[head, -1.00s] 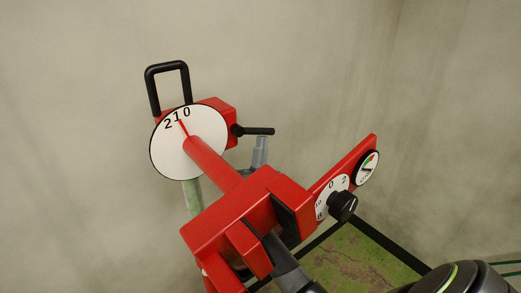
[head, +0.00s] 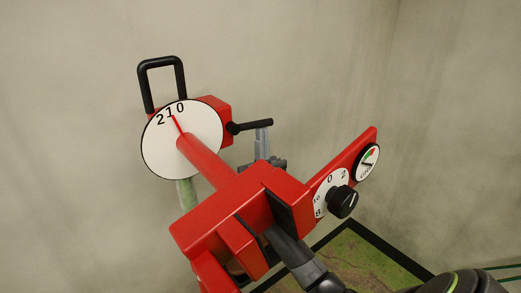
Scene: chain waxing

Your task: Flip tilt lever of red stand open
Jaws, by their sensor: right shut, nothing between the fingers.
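The red stand (head: 212,168) fills the middle of the head view. It carries a round white dial marked 2, 1, 0 (head: 165,150) with a red pointer near 1. A short black lever (head: 252,126) sticks out to the right of the dial, its outer end slightly raised. My right gripper (head: 262,132) is shut and empty. Its grey fingers point up from behind the stand, with their tips right under the lever's outer end, apparently touching it. The gripper's lower part is partly hidden by the red body. My left gripper is not in view.
A black loop handle (head: 162,65) rises at the stand's upper left. A red arm with a black knob (head: 343,202) and a small gauge (head: 367,162) extends right. A dark grey bar (head: 295,260) passes by the red jaw. Plain wall lies behind; a green-brown mat (head: 350,265) is below.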

